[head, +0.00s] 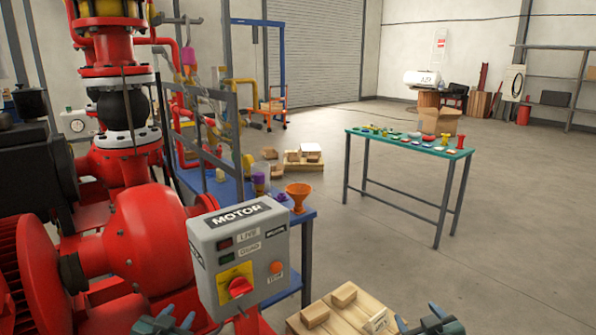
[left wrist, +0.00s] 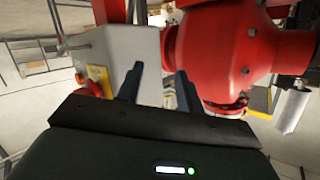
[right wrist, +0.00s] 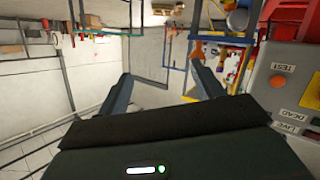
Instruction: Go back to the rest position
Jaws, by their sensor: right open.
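My left gripper (head: 168,318) shows at the bottom edge of the head view, in front of the red pump and left of the grey motor box. In the left wrist view its two fingers (left wrist: 160,70) stand apart with nothing between them. My right gripper (head: 421,318) shows at the bottom edge of the head view, right of the wooden pallet. In the right wrist view its fingers (right wrist: 161,68) are wide apart and empty. Most of both arms is out of the head view.
The grey motor box (head: 235,255) with a red knob stands between the grippers, against the red pump (head: 150,235). A wooden pallet (head: 345,318) with blocks lies low ahead. A blue table (head: 225,188) and a green-topped table (head: 415,147) stand farther off. Open floor lies right.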

